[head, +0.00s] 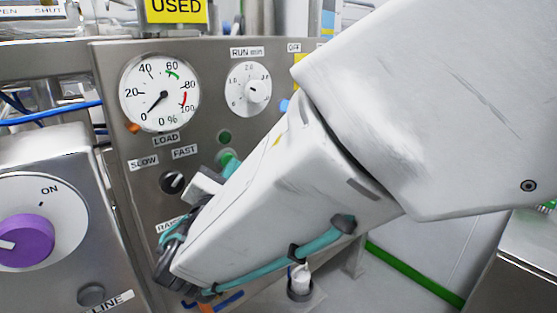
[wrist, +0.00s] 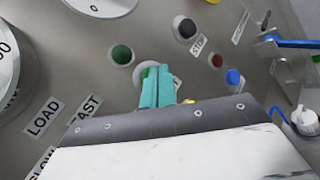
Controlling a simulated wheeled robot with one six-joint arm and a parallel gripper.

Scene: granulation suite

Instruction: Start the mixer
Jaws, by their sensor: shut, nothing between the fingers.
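The mixer's grey control panel (head: 210,75) fills the left and middle of the head view. In the wrist view my gripper (wrist: 158,72) has its teal fingers shut together and empty. They are in front of a green button (wrist: 147,71) in a pale ring and partly hide it; I cannot tell whether they touch it. A dark green round lamp or button (wrist: 122,54) is up and left of the fingertips; it also shows in the head view (head: 224,137). A black button (wrist: 185,27) beside a STOP label is up and right. The LOAD gauge (head: 159,93) reads near zero.
A RUN min dial (head: 248,90) and a SLOW/FAST knob (head: 172,182) are on the panel. A purple knob (head: 24,240) marked ON is at the left. Small red (wrist: 217,60) and blue (wrist: 233,77) buttons lie right of my fingers. My arm hides the panel's right side.

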